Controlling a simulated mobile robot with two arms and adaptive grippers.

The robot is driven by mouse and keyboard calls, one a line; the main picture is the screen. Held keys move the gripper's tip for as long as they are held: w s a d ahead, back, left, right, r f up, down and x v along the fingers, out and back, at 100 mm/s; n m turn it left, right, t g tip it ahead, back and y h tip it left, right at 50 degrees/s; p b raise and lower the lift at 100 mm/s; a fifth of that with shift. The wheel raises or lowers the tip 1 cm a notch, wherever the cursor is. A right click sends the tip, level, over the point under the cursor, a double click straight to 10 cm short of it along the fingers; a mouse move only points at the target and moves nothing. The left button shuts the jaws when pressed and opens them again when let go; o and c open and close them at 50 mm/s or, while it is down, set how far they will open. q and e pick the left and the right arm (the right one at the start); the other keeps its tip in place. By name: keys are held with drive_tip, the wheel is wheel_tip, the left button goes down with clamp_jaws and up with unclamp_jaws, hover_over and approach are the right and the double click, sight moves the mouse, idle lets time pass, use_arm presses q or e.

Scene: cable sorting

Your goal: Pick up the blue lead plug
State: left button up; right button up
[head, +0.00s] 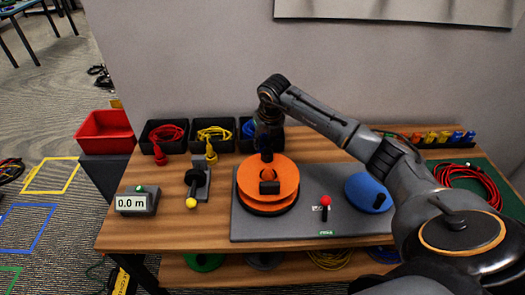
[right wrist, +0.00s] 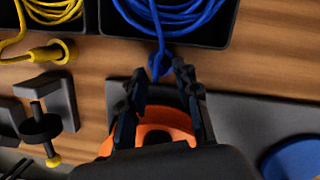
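The blue lead plug (right wrist: 157,66) hangs over the front edge of a black bin, at the end of the blue lead (right wrist: 180,18). In the head view the plug is hidden behind my right arm, and only a little of the blue lead (head: 248,129) shows. My right gripper (right wrist: 160,75) is open, its fingertips either side of the plug's lower end. I cannot tell whether they touch it. In the head view this gripper (head: 267,152) points down behind the orange reel. My left gripper is not in view.
An orange reel (head: 256,182) stands close below the gripper. Bins with red (head: 166,133) and yellow (head: 214,133) leads are to the left, their plugs on the wood. A clamp-like stand (head: 196,178) and a meter reading 0.0 m (head: 136,202) are further left. A blue disc (head: 362,190) lies right.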

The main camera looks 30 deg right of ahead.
sight(263, 144)
drive_tip(key=shift+x, duration=1.6)
drive_tip(key=shift+r, duration=0.1)
clamp_jaws()
wheel_tip(263, 144, up, 10)
drive_tip(key=shift+r+b, duration=0.1)
drive_tip(key=shift+b, duration=0.4)
